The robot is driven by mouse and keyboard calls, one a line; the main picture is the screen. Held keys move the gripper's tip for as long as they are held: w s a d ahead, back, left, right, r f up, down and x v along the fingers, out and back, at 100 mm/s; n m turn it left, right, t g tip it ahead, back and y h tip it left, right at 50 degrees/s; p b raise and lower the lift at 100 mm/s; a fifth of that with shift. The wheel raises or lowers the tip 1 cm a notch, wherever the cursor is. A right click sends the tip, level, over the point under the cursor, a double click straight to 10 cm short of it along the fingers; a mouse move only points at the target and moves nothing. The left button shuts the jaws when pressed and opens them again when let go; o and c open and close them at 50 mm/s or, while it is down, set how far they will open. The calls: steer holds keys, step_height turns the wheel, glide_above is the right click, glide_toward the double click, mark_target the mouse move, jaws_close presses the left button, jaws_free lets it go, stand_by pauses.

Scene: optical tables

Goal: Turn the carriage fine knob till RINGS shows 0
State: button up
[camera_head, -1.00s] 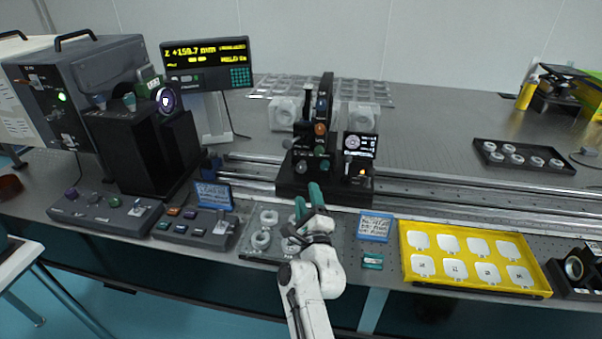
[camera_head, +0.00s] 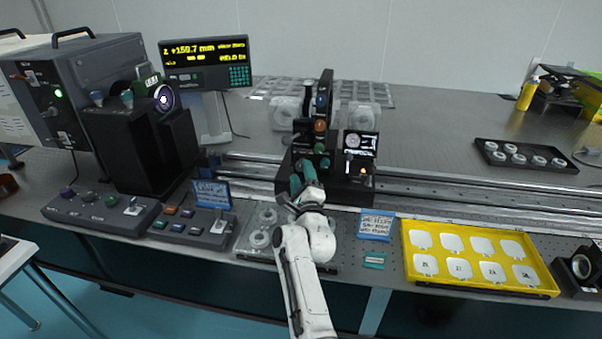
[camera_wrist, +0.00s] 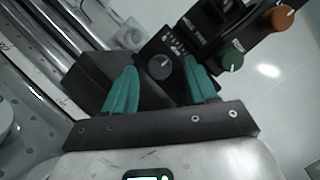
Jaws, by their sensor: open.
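The black carriage (camera_head: 349,190) sits on the rails in the middle of the bench. In the wrist view a dark grey knob with a white pointer line (camera_wrist: 160,67) lies between and beyond my two teal fingertips; I cannot tell whether it is the fine knob. A green knob (camera_wrist: 232,60) and an orange knob (camera_wrist: 281,18) are to its right. My gripper (camera_head: 304,176) is open and empty at the carriage front; it also shows in the wrist view (camera_wrist: 160,82). A small screen with a ring pattern (camera_head: 360,144) stands on the carriage; its RINGS reading is too small to read.
A yellow tray (camera_head: 407,262) of white pieces lies to the right. Control boxes (camera_head: 190,226) are at the left. A readout (camera_head: 205,63) shows about +150.7 mm. The rails (camera_head: 440,187) run right.

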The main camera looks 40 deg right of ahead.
mark_target(301, 165)
steer(key=shift+w+d, duration=0.55)
steer(key=shift+w, duration=0.05)
steer(key=shift+w+d+r, duration=0.2)
steer(key=shift+w, duration=0.25)
steer(key=c, duration=1.1)
